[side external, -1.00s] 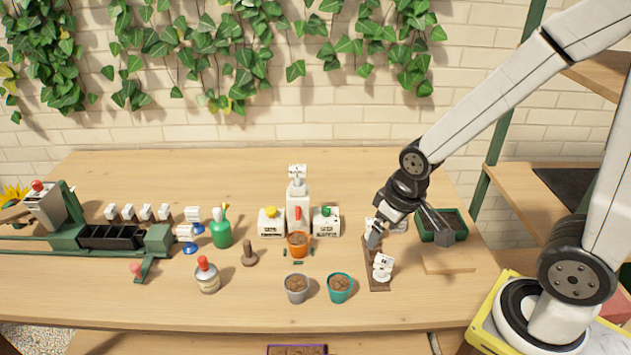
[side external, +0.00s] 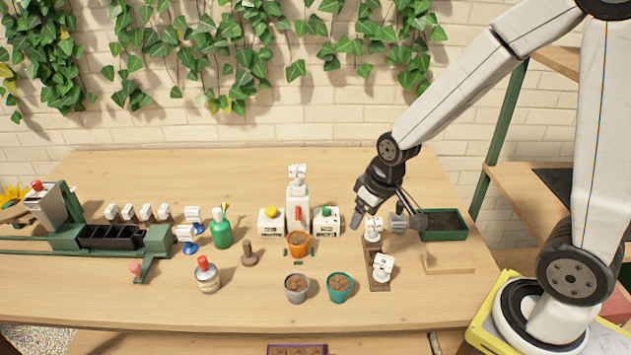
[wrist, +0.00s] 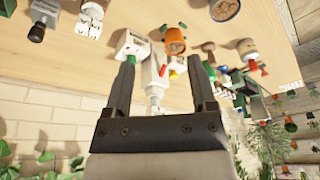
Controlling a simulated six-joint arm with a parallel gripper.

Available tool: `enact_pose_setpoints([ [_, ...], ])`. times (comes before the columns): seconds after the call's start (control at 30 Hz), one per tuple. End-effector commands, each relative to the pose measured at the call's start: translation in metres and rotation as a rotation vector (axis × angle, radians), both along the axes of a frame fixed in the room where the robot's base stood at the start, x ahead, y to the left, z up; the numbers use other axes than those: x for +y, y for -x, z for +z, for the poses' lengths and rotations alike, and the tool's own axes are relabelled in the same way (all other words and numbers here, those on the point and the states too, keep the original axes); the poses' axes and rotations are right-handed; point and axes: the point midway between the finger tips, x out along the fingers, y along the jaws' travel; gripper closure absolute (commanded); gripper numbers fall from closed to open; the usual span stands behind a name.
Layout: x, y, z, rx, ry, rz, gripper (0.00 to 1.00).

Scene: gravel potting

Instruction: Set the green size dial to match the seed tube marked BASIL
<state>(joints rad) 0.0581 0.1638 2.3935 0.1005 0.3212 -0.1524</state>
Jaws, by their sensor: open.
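The green size dial (side external: 326,210) is a green knob on a small white box (side external: 326,224), right of the white dispenser. In the wrist view the green knob (wrist: 131,59) shows between my fingers, beyond their tips, near the left one. White seed tubes (side external: 382,266) stand in a brown rack (side external: 379,285) right of the pots; another tube (side external: 373,226) is at its back end. Their lettering is too small to read, so I cannot tell which is BASIL. My gripper (side external: 387,218) is open and empty, above the rack's back end. It also shows open in the wrist view (wrist: 163,72).
A tall white dispenser (side external: 297,190) stands between the green-knob box and a yellow-knob box (side external: 271,228). An orange pot (side external: 298,250) sits in front. Grey (side external: 296,297) and teal (side external: 340,297) pots stand nearer. A dark green tray (side external: 443,237) is at the right.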

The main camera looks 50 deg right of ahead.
Motion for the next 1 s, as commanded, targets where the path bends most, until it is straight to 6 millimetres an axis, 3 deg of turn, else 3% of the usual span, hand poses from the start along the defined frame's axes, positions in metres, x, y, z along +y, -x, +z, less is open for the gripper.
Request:
enact_pose_setpoints([
  [0.2, -0.024, -0.058, -0.018, -0.038, -0.007, -0.003, 0.27],
  [0.5, -0.067, -0.124, -0.051, -0.096, 0.003, -0.005, 0.27],
  [0.7, -0.086, -0.147, -0.067, -0.12, 0.012, -0.006, 0.27],
  [1.0, -0.091, -0.153, -0.071, -0.127, 0.016, -0.006, 0.27],
])
